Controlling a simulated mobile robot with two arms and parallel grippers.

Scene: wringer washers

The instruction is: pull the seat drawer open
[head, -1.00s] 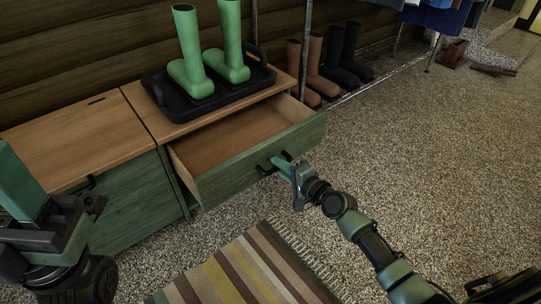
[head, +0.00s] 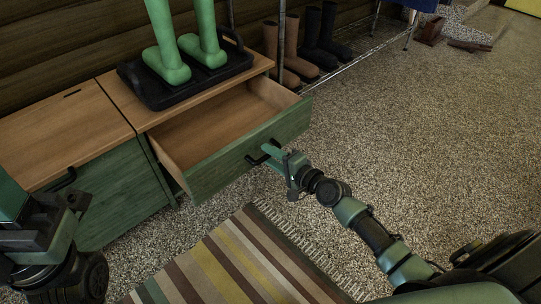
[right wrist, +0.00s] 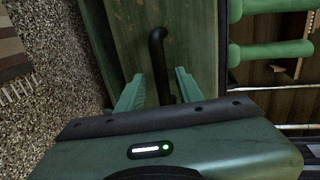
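The seat drawer (head: 225,163) has a green front and a bare wooden inside. It stands well out from the wooden-topped bench (head: 205,97), and it looks empty. My right gripper (head: 272,153) is at the black handle (head: 257,160) on the drawer front. In the right wrist view the handle bar (right wrist: 157,55) runs between the two green fingers (right wrist: 158,90), with a gap showing on both sides. My left gripper (head: 78,200) is at the left edge of the head view, away from the drawer; its fingers cannot be made out clearly.
Green boots (head: 172,62) stand on a black tray (head: 160,95) on the bench top. A closed cabinet (head: 120,195) adjoins on the left. A striped rug (head: 225,265) lies in front. Brown boots (head: 290,50) stand behind right. The gravelly floor (head: 420,130) is open to the right.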

